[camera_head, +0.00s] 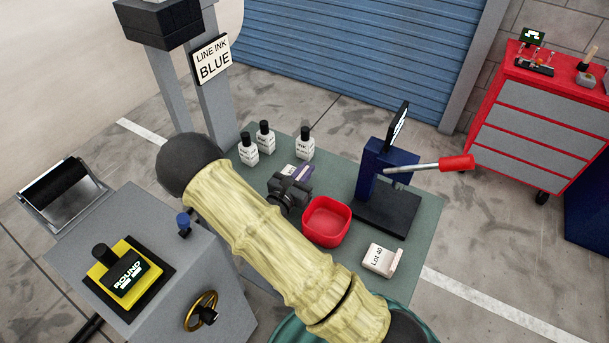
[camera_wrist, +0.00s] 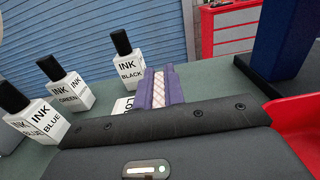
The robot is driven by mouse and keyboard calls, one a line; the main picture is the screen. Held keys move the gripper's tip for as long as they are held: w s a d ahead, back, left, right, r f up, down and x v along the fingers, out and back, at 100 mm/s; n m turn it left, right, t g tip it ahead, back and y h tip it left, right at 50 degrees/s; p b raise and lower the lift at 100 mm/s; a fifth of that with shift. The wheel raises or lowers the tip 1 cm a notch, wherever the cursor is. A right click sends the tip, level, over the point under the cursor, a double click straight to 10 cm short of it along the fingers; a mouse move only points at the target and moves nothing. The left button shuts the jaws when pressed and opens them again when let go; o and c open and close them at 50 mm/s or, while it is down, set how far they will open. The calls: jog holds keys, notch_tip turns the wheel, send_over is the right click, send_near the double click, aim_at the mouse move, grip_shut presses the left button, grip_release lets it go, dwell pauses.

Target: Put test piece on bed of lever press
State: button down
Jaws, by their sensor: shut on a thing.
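My gripper (camera_wrist: 158,88) shows two purple fingers shut on a narrow pale piece with a criss-cross pattern, which I take as the test piece (camera_wrist: 158,92). In the head view my gripper (camera_head: 300,174) is above the green table, left of the red bowl, and the held piece is hard to make out there. The lever press (camera_head: 372,170) has a dark blue column, a red-ended lever and a black base (camera_head: 393,215), right of my gripper and apart from it. In the wrist view the press (camera_wrist: 285,40) is at upper right. I cannot make out its bed clearly.
A red bowl (camera_head: 327,222) stands between my gripper and the press. Several ink bottles (camera_head: 304,143) stand at the table's back left. A white box marked Lot 40 (camera_head: 380,260) lies front right. Another white labelled thing (camera_wrist: 122,106) is partly hidden behind my gripper.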

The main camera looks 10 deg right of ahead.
jog(key=shift+f, duration=1)
jog(key=shift+f, duration=0.15)
jog(key=c, duration=1.5)
grip_release()
jog(key=shift+a, duration=0.1)
jog(key=shift+s+a, duration=0.25)
jog(key=shift+a, duration=0.05)
jog(key=b+v, duration=0.2)
jog(key=v, duration=0.9)
jog(key=shift+s+b, duration=0.1)
jog(key=shift+b, duration=0.3)
